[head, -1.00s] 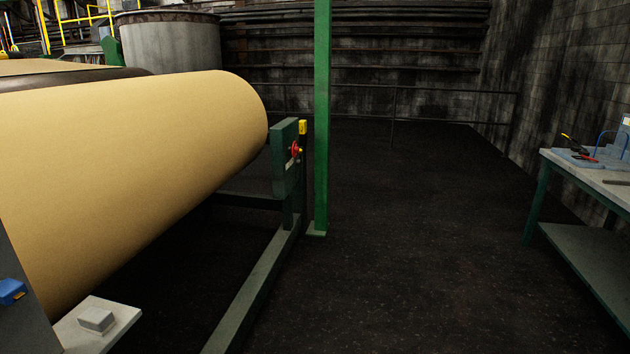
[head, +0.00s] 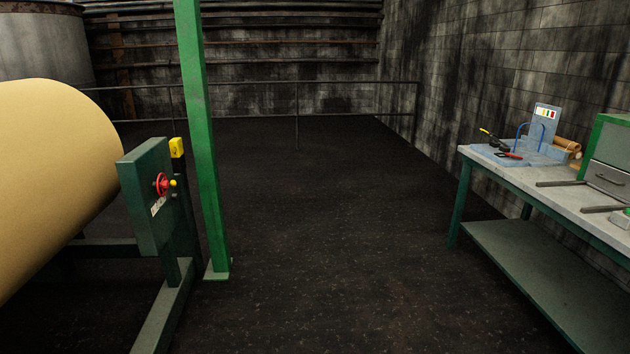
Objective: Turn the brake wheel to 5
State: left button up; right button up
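The brake wheel (head: 162,184) is a small red handwheel on the right face of a dark green box (head: 143,210) at the end of the paper roll's stand. A yellow block (head: 177,147) is at the top of the post behind the box. Neither of my grippers shows in the head view.
A large tan paper roll (head: 50,175) fills the left. A green column (head: 200,140) stands just right of the brake box. A workbench (head: 540,189) with tools and a drawer cabinet (head: 608,180) is on the right. The dark floor (head: 330,250) between is clear.

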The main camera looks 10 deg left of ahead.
aim_at(165, 184)
jog(key=u, duration=0.15)
jog(key=i, duration=2)
jog(key=u, duration=0.55)
